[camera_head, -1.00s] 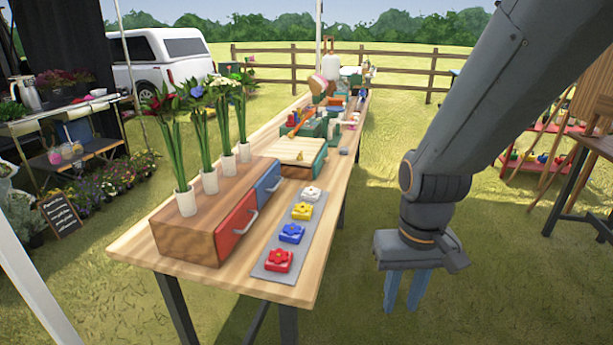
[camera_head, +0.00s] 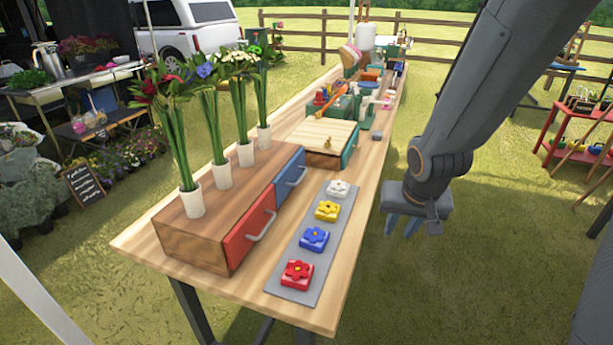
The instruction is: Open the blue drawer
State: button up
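The blue drawer (camera_head: 290,177) is the far one of two drawer fronts on a low wooden box (camera_head: 187,240). It looks shut and has a pale bar handle (camera_head: 297,178). The red drawer (camera_head: 247,229) beside it, nearer to me, also looks shut and has its own pale handle (camera_head: 262,227). My gripper (camera_head: 402,225) is to the right of the table, off its edge, with two blue fingers pointing down. The fingers show a gap and hold nothing that I can see. It is well apart from the blue drawer.
A grey strip (camera_head: 293,297) with red, blue, yellow and white flower blocks lies in front of the drawers. Several white vases (camera_head: 190,201) with flowers stand on the box. A wooden-topped box (camera_head: 320,135) stands behind on the table (camera_head: 150,240).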

jog(key=w+a+m+t+y, duration=0.1)
jog(key=w+a, duration=0.1)
jog(key=w, duration=0.2)
jog(key=w+a+m+t+y, duration=0.1)
jog(key=w+a+t+y, duration=0.1)
jog(key=w, duration=0.3)
jog(key=w+a+f+t+y+p, duration=0.1)
jog(key=w+a+t, duration=0.1)
jog(key=w, duration=0.2)
jog(key=shift+w+a+m+y, duration=0.2)
jog(key=shift+w+m+y, duration=0.1)
jog(key=shift+w+m, duration=0.1)
jog(key=a+y, duration=0.1)
jog(key=w+a+m+t+y, duration=0.1)
jog(key=a, duration=0.1)
jog(key=a+r+y, duration=0.1)
jog(key=shift+w+a+y, duration=0.2)
jog(key=shift+a+y, duration=0.2)
jog(key=a+y, duration=0.1)
jog(key=a+r+m+y, duration=0.1)
jog(key=s+a+y, duration=0.1)
jog(key=shift+a+r+m+t+y+p, duration=0.3)
jog(key=shift+a+p, duration=0.1)
jog(key=shift+p+x, duration=0.6)
jog(key=shift+x, duration=3.2)
grip_shut()
